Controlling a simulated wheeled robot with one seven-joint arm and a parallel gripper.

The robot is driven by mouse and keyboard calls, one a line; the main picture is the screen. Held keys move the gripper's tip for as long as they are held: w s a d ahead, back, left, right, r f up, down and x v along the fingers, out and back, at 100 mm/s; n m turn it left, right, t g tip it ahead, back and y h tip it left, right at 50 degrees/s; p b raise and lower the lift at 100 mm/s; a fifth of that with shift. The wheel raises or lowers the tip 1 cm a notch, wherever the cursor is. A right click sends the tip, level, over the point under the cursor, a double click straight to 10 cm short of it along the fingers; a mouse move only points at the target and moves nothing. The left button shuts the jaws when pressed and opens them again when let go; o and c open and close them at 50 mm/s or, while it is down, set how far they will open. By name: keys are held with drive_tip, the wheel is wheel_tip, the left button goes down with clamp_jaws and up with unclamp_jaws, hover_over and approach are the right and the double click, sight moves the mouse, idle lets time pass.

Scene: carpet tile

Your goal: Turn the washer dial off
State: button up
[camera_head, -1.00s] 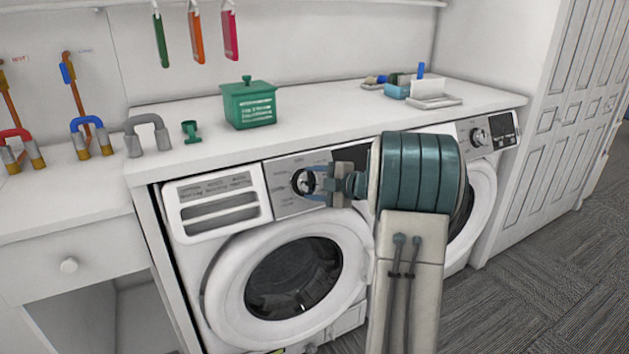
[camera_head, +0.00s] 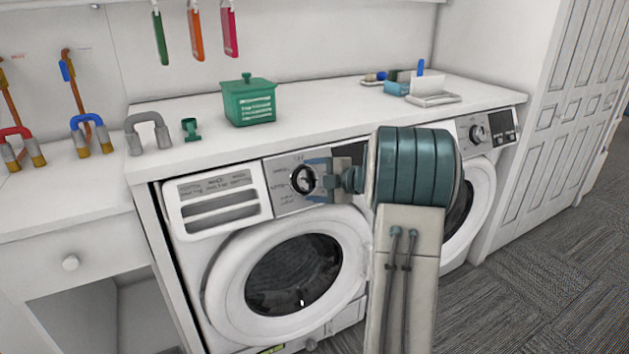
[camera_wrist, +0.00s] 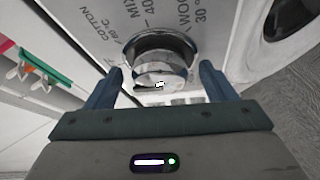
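The washer dial (camera_head: 304,180) is a round silver knob with a dark ring on the control panel of the left washer (camera_head: 214,262). It also shows in the wrist view (camera_wrist: 160,66), with printed labels such as "COTTON" around it. My gripper (camera_head: 314,180) is in front of the dial, its blue fingers reaching toward the panel above and below the knob. In the wrist view my gripper (camera_wrist: 160,82) is open, with one finger on each side of the dial and visible gaps between fingers and knob. Nothing is held.
A second machine with its own dial (camera_head: 477,133) stands to the right. The white countertop (camera_head: 330,115) above holds a green box (camera_head: 249,102) and padlock-like objects. A detergent drawer (camera_head: 217,203) sits left of the dial. Carpet floor is clear at the right.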

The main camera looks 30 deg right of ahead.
drive_tip(key=p+v, duration=0.1)
drive_tip(key=v, duration=1.2)
drive_tip(key=shift+s+d, duration=0.25)
drive_tip(key=shift+s, duration=0.1)
